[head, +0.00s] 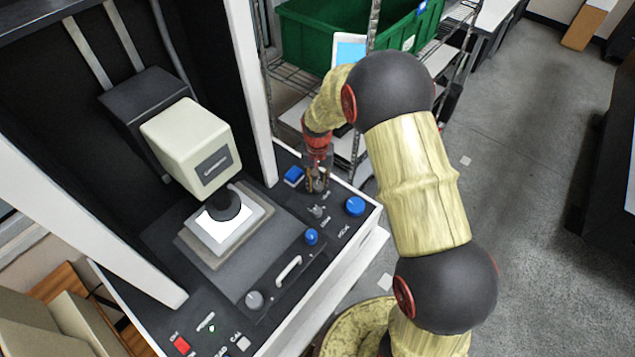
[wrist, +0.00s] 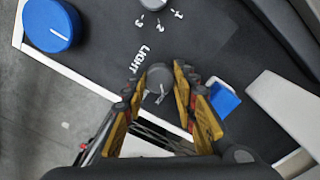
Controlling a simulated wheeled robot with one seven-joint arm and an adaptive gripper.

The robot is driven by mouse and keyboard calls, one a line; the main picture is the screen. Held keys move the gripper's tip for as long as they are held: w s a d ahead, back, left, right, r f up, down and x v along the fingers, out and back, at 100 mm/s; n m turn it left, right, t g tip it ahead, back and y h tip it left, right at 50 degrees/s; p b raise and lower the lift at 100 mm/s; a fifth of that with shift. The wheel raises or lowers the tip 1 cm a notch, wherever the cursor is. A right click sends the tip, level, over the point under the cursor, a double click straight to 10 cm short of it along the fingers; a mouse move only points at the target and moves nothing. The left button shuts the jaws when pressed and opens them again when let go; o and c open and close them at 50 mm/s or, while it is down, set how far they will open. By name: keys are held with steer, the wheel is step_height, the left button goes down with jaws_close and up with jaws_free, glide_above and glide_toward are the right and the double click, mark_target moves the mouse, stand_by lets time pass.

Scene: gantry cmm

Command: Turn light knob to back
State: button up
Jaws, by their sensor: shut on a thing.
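The light knob (wrist: 158,77) is a small grey knob on the dark control panel, beside the white word LIGHT in the wrist view. A pale line shows on it, running obliquely toward the lower part of the picture. My gripper (wrist: 159,84) is shut on the knob, with one yellow-and-black finger on each side of it. In the head view my gripper (head: 317,182) points down at the panel's far right corner and hides most of the knob.
A blue button (wrist: 222,102) sits close beside the right finger. A grey selector (head: 317,211) marked with numbers and a large blue knob (head: 355,206) are nearby. The machine's white column (head: 252,100) stands left of my gripper. A green bin (head: 330,45) is behind.

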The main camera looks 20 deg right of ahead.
mark_target(317, 185)
steer(key=shift+m, duration=0.4)
steer(key=o, duration=1.1)
steer(key=shift+c, duration=0.2)
steer(key=shift+o, duration=0.4)
step_height(317, 185, up, 12)
